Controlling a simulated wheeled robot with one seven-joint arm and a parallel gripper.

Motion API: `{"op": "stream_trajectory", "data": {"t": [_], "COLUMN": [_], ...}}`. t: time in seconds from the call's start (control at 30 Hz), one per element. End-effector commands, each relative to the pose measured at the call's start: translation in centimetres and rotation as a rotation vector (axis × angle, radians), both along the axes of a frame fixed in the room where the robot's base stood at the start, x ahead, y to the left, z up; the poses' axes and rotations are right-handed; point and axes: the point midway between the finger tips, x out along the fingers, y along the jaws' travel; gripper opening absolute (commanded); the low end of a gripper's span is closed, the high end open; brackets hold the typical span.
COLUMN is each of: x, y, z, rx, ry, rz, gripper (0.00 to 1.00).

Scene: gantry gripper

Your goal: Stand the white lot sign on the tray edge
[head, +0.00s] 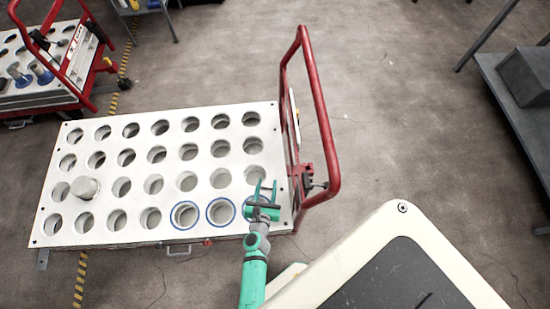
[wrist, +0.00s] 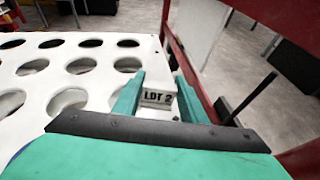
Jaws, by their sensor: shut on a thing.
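My gripper (head: 262,190) is over the right end of the white tray (head: 139,171), near its front right corner and beside the red handle. In the wrist view the gripper (wrist: 160,82) is shut on a small white lot sign (wrist: 158,98) with dark lettering, apparently "LOT 2", facing the camera. The sign sits upright between the teal fingers, close to the tray's edge. Its lower part is hidden, so I cannot tell whether it touches the tray. In the head view I cannot make out the sign behind the fingers.
The red handle (head: 325,130) rises at the tray's right end, close to my gripper. Another cart (head: 40,75) stands back left, a grey shelf (head: 515,100) at right.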

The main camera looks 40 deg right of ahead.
Motion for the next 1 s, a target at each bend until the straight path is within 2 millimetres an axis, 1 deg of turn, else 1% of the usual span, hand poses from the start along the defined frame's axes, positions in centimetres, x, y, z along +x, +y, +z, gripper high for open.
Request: {"op": "stream_trajectory", "data": {"t": [0.03,0.1,0.23,0.37,0.5,0.6,0.87,1.0], "x": [-1.3,-2.8,-4.2,-4.5,-4.4,-4.4,-4.4,-4.4], "y": [-1.0,-2.0,-2.9,-3.1,-3.1,-3.1,-3.1,-3.1], "z": [-0.5,-0.8,-1.4,-3.0,-5.3,-6.6,-8.4,-10.1], "rx": [-0.001,-0.003,-0.007,-0.008,-0.008,-0.008,-0.008,-0.008], "ry": [0.003,0.005,0.008,0.009,0.009,0.009,0.009,0.009], "rz": [-0.051,-0.106,-0.161,-0.169,-0.168,-0.168,-0.168,-0.168], "gripper": [0.17,0.17,0.17,0.17,0.17,0.17,0.17,0.17]}}
